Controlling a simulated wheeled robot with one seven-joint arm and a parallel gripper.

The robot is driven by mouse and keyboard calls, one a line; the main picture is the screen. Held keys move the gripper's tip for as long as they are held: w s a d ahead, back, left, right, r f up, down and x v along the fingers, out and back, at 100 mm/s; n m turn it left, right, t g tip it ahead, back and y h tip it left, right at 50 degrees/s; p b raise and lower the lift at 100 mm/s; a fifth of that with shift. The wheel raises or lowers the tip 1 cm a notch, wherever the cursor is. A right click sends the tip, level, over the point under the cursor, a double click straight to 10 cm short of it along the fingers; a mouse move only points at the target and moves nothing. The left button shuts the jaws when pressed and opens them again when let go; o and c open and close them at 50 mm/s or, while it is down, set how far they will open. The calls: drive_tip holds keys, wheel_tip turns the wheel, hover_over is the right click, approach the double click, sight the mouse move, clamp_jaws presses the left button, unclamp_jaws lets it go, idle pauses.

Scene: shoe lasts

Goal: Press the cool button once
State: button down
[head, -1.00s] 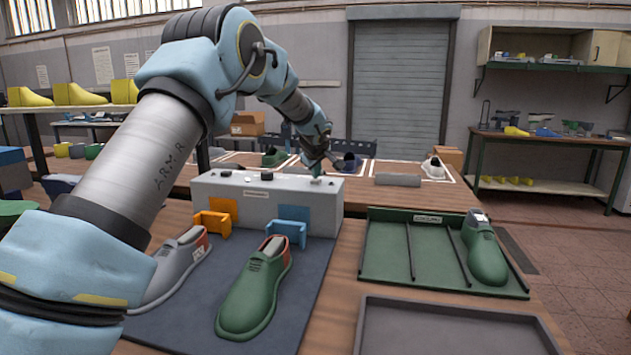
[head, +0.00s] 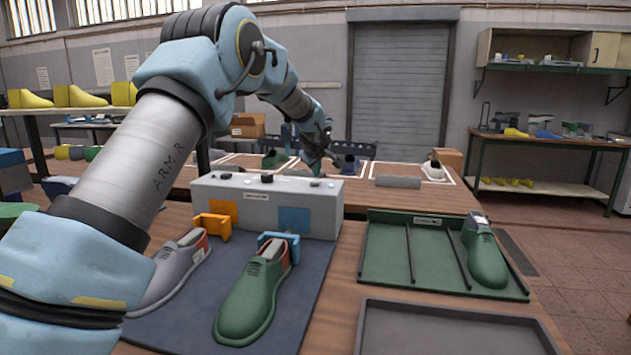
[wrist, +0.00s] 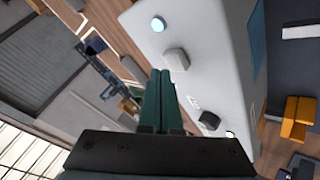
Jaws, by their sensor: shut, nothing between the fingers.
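A pale grey control box (head: 210,190) stands at the back of the blue mat, with an orange square on its front left and a blue square (head: 294,220) on its front right. In the wrist view its top carries a grey square button (wrist: 176,60), a round pale-blue lamp (wrist: 158,24), a black knob (wrist: 209,120) and a small white lamp (wrist: 229,134). The grey button lies on the pale-blue lamp's side; I cannot read a name on it. My gripper (wrist: 160,74) is shut and empty, its green fingertips showing beside the grey button. In the head view my gripper (head: 316,170) is over the box's right end.
An orange cradle (head: 212,227) and a blue cradle (head: 279,245) stand before the box, with a grey shoe (head: 170,270) and a green shoe (head: 252,295). A green tray (head: 380,250) with another green shoe is at right. A dark tray (head: 450,330) is in front.

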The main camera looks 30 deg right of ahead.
sight(316, 182)
drive_tip(key=shift+r, duration=0.25)
drive_tip(key=shift+r+p, duration=1.25)
drive_tip(key=shift+r, duration=1.2)
drive_tip(key=s+a+f+m+g+y, duration=0.1)
drive_tip(key=s+a+f+g+y, duration=0.15)
drive_tip(key=a, duration=1.45)
drive_tip(key=s+a+f+m+g+y, duration=0.1)
drive_tip(key=s+a+f, duration=0.25)
drive_tip(key=a, duration=1.25)
drive_tip(key=s+a+f+m+g, duration=0.1)
drive_tip(key=s+a+f, duration=0.2)
drive_tip(key=s+a, duration=0.6)
drive_tip(key=s+a+f+m+g+y, duration=0.1)
drive_tip(key=s+a+f, duration=0.2)
drive_tip(key=s+a, duration=0.7)
drive_tip(key=shift+s+a+g, duration=0.25)
drive_tip(key=shift+s+g, duration=0.1)
drive_tip(key=shift+s, duration=0.75)
